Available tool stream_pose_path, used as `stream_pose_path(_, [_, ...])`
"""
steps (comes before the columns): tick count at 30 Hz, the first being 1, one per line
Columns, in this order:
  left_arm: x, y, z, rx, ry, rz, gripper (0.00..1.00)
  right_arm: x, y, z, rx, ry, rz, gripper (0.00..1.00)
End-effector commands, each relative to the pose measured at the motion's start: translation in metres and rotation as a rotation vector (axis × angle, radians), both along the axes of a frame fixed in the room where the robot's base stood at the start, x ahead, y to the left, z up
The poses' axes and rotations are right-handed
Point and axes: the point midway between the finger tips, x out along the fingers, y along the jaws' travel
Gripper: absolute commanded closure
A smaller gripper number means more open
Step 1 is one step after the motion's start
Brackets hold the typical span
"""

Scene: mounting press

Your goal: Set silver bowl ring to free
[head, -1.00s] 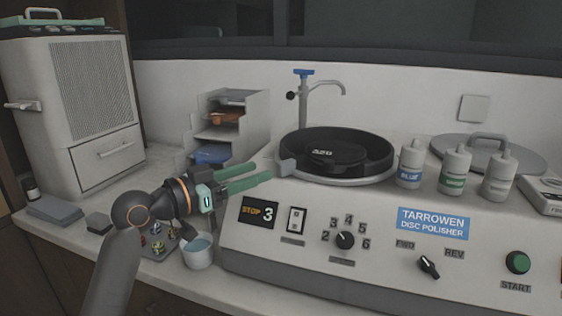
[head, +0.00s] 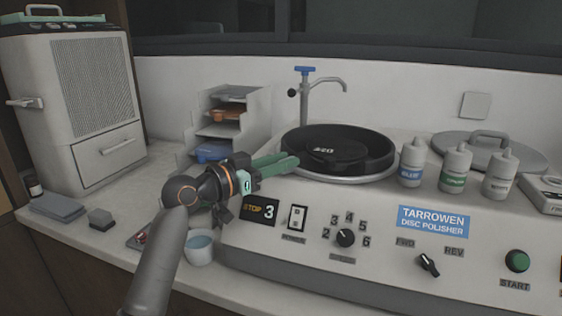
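The silver bowl ring (head: 352,181) runs around the base of the black bowl (head: 375,155) on the disc polisher (head: 330,210). Its small grey tab, seen earlier at the ring's left side, is now hidden behind my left gripper. My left gripper (head: 292,162) has its green fingers at the left edge of the ring. The fingers look close together, and I cannot tell whether the tab is between them. My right gripper is out of view.
A faucet (head: 305,95) stands behind the bowl. Several bottles (head: 455,168) and a lid (head: 490,150) sit to the right. A white cup (head: 200,248) stands below my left gripper. Paper trays (head: 225,125) stand behind my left arm.

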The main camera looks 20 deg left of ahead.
Motion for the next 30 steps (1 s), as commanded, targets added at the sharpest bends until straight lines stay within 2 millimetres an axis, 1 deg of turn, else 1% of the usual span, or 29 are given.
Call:
stream_pose_path(1, [-0.0001, 0.0002, -0.0001, 0.000, 0.000, 0.000, 0.76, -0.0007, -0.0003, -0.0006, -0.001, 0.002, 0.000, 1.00])
stream_pose_path(6, [-0.0001, 0.0003, -0.0002, 0.000, 0.000, 0.000, 0.95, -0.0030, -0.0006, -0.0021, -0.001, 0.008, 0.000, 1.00])
stream_pose_path(8, [-0.0001, 0.0003, -0.0002, 0.000, 0.000, 0.000, 1.00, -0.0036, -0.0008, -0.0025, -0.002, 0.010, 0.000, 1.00])
stream_pose_path(30, [-0.0001, 0.0003, -0.0005, 0.001, 0.001, 0.000, 1.00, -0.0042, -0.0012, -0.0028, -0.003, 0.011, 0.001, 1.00])
